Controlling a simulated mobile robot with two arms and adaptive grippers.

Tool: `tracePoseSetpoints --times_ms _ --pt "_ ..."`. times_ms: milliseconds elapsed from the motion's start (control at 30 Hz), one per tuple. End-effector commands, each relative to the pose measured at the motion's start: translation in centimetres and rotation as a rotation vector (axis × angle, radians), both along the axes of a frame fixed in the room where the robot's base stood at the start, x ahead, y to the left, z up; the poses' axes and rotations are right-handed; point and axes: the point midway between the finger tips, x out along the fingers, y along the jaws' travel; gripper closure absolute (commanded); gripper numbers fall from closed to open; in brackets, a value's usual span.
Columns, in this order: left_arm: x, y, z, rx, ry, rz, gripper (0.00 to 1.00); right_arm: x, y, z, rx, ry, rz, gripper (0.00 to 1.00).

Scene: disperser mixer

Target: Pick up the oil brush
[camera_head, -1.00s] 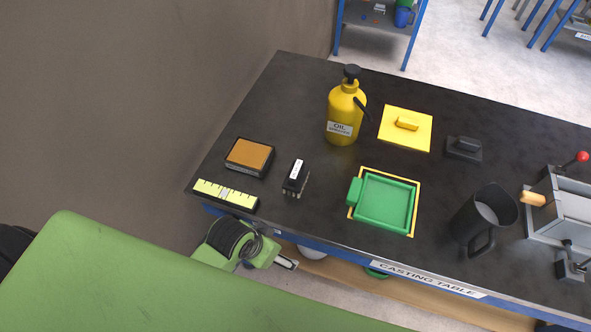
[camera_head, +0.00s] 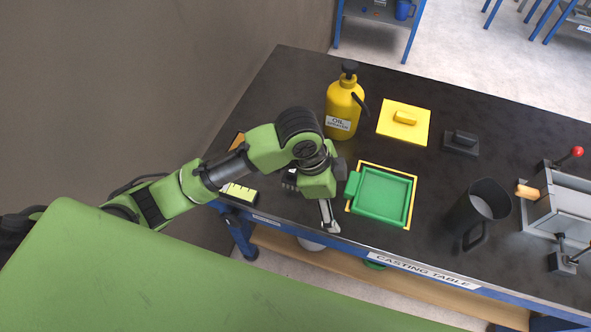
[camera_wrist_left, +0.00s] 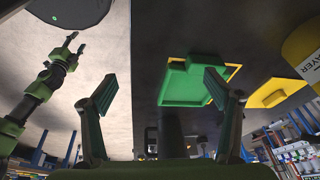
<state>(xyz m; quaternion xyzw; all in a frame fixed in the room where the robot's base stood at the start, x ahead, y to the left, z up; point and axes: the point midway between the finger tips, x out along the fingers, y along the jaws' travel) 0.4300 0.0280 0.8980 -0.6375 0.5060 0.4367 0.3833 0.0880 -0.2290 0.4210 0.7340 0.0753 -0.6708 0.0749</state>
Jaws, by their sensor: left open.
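The oil brush, a small dark block with a pale label (camera_head: 289,181), lies near the front edge of the table. It is mostly hidden behind my left arm's wrist in the head view. My left gripper (camera_head: 329,216) hangs over the front edge, just right of the brush and left of the green tray. In the left wrist view its two fingers (camera_wrist_left: 160,100) are spread wide with nothing between them. The brush cannot be made out there. Another green and black arm, seemingly my right, shows at the left with its gripper (camera_wrist_left: 73,45) small.
The green tray (camera_head: 382,196) is close right of the gripper. The yellow oil sprayer (camera_head: 343,108) stands behind. A yellow plate (camera_head: 403,124), black handled block (camera_head: 461,143) and dark jug (camera_head: 478,213) are farther right. A yellow-marked block (camera_head: 239,192) is partly behind my arm.

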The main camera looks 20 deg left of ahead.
Motion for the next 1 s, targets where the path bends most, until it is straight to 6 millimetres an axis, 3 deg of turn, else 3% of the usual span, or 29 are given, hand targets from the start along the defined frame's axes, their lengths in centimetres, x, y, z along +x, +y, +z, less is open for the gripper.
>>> tracePoseSetpoints --times_ms 33,300,400,567,667,1000 --pt "1.6 1.2 0.8 0.053 -0.01 -0.053 0.18 0.0 0.1 0.0 0.001 -0.001 0.001 0.6" --pt "6.9 8.0 4.9 0.261 0.038 -0.206 0.18 0.1 -0.1 0.1 -0.001 -0.001 0.002 0.6" --pt "8.1 10.1 6.4 0.3 0.055 -0.217 0.18 0.1 -0.3 0.1 -0.003 -0.002 0.003 0.6" --pt "8.9 11.8 7.6 0.326 0.073 -0.219 0.18 0.1 -0.6 0.1 -0.007 -0.002 0.003 0.6" --pt "9.0 12.0 6.9 0.33 0.079 -0.219 0.18 0.1 -0.7 0.3 -0.008 -0.003 0.003 0.6" --pt "8.9 11.9 0.7 0.328 0.077 -0.22 0.18 0.2 -0.7 1.3 -0.008 -0.003 0.003 0.6"
